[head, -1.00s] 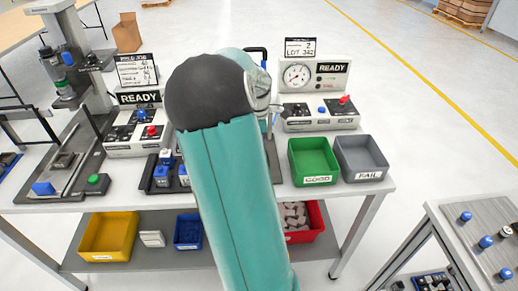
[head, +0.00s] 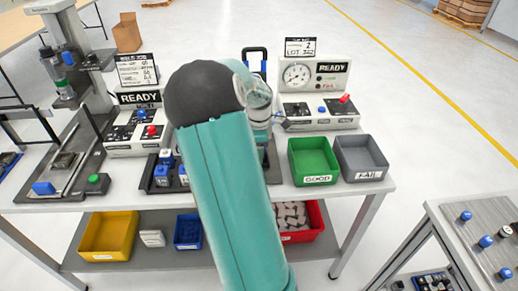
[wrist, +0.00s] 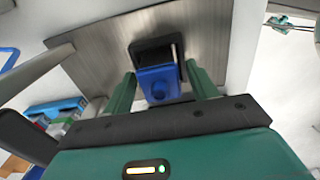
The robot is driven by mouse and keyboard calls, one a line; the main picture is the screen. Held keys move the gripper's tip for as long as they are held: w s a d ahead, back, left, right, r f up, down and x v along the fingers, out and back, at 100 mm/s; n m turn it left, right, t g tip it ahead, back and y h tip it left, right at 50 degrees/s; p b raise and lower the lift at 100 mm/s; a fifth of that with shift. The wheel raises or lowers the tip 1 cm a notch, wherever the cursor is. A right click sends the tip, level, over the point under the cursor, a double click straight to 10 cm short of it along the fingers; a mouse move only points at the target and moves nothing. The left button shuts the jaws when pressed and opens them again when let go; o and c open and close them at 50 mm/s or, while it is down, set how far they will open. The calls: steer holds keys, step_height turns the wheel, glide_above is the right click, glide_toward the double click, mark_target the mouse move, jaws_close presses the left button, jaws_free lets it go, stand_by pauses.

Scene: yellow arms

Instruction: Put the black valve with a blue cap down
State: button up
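My gripper (wrist: 160,80) has its two green fingers spread on either side of a blue block with a darker round knob (wrist: 157,88). A black arch (wrist: 152,46) stands just beyond the block over a brushed metal plate. I cannot tell whether the block's blue knob is the valve's cap or part of the fixture, nor whether the fingers touch it. No black valve body shows clearly between them. In the head view my arm hides most of the gripper. The black arch (head: 255,52) shows behind it.
A green GOOD bin (head: 314,161) and grey FAIL bin (head: 361,158) stand right of my arm. A gauge tester (head: 318,80) is behind them. A black tray of blue parts (head: 162,174) lies to the left. A side table (head: 480,235) holds several blue-capped pieces.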

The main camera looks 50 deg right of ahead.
step_height(320, 180, up, 12)
steer(key=w+a+r+m+t, duration=0.1)
steer(key=a+r+m, duration=0.15)
steer(key=a, duration=0.85)
steer(key=w+a+r+m+t, duration=0.15)
steer(key=a+r, duration=0.25)
steer(key=a, duration=0.7)
steer(key=s+a+m+t, duration=0.1)
steer(key=s+a+m, duration=0.1)
steer(key=s+a, duration=0.3)
steer(key=s+a+m+t, duration=0.2)
steer(key=s+a, duration=0.3)
steer(key=a, duration=0.9)
steer(key=shift+a+f, duration=0.2)
steer(key=shift+f, duration=0.1)
steer(key=shift+s, duration=0.1)
steer(key=c, duration=0.5)
steer(key=shift+d, duration=0.1)
